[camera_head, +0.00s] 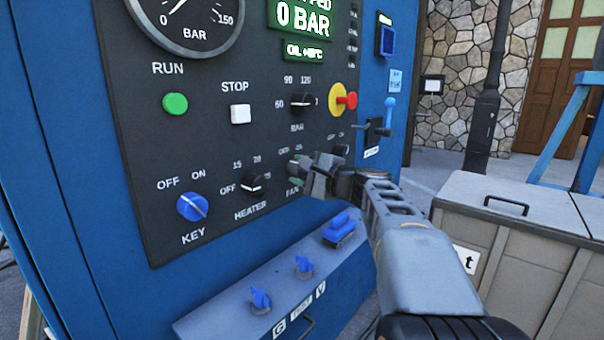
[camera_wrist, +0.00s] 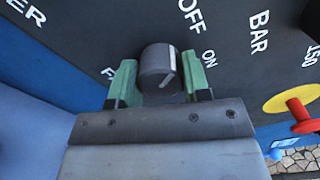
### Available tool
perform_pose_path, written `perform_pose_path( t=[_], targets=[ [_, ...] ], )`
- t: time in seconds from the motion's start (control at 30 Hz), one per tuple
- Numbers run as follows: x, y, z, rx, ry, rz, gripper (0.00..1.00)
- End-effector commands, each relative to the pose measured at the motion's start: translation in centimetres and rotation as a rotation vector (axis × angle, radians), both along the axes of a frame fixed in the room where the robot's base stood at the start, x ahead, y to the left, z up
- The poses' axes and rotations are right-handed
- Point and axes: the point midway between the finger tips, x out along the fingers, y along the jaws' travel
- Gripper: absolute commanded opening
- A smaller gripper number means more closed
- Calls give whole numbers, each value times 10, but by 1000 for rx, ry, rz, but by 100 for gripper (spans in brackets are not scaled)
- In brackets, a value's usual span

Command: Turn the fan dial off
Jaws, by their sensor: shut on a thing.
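The fan dial is a dark round knob with a white pointer line, seen in the wrist view (camera_wrist: 158,66). My gripper (camera_wrist: 157,78) is shut on it, with one green finger pad on each side. "OFF" and "ON" are printed on the panel by the dial, in the upper right of the wrist view. I cannot tell surely which label the pointer line faces. In the head view my gripper (camera_head: 303,171) reaches in from the right to the panel's lower right, above the "FAN" lettering, and mostly hides the dial.
The black panel also carries a heater dial (camera_head: 253,184), a blue key switch (camera_head: 192,206), an upper dial (camera_head: 302,103), a red knob on yellow (camera_head: 346,99), a green run button (camera_head: 175,104) and a white stop button (camera_head: 240,114). A ledge with blue valves (camera_head: 303,264) juts out below.

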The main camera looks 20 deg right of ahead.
Motion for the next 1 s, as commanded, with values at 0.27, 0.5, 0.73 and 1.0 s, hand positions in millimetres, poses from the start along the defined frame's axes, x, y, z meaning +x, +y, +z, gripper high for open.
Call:
perform_pose_path(
  t=[0.27,0.5,0.73,1.0],
  targets=[
    [0,0,0,-3,0,0,20],
    [0,0,0,-2,0,0,65],
    [0,0,0,-1,0,0,69],
    [-19,-10,1,-2,-1,-5,69]
  ],
)
